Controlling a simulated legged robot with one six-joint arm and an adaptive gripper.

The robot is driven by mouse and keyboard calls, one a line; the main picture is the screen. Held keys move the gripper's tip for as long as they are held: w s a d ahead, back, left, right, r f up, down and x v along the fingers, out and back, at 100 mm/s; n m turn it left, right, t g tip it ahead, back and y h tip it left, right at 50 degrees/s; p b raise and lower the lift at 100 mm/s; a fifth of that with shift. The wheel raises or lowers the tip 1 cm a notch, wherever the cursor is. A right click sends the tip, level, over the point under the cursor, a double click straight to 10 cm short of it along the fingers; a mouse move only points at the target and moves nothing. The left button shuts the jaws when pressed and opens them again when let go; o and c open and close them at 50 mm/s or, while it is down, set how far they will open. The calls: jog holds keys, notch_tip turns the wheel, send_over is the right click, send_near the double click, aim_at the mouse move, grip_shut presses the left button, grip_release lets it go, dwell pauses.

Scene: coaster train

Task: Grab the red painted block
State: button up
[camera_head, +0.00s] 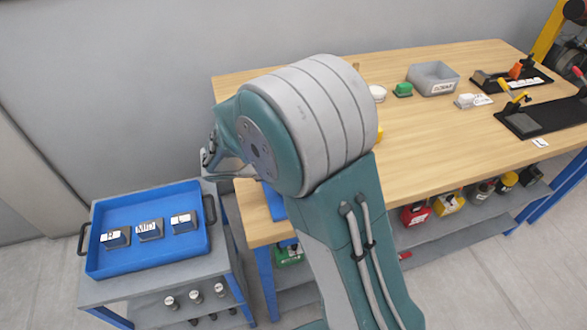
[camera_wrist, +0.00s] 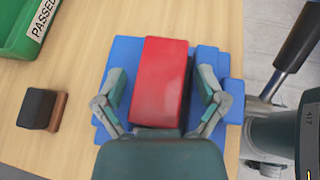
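The red painted block (camera_wrist: 160,85) lies on a blue stepped fixture (camera_wrist: 127,52) on the wooden table in the wrist view. My gripper (camera_wrist: 162,82) is open, with one finger on each side of the block. A narrow gap with blue showing through is visible on both sides, so the fingers look apart from the block. In the head view my arm hides the block, and only an edge of the blue fixture (camera_head: 273,203) shows at the table's left end.
A green tray marked PASSED (camera_wrist: 18,38) and a dark block with a brown side (camera_wrist: 38,108) are left of the fixture. A blue tray (camera_head: 150,262) with labelled blocks stands on a lower cart. A grey bin (camera_head: 433,79) and clamp fixtures (camera_head: 540,115) are on the table's far side.

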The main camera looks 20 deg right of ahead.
grip_shut()
jog(key=shift+r, duration=0.1)
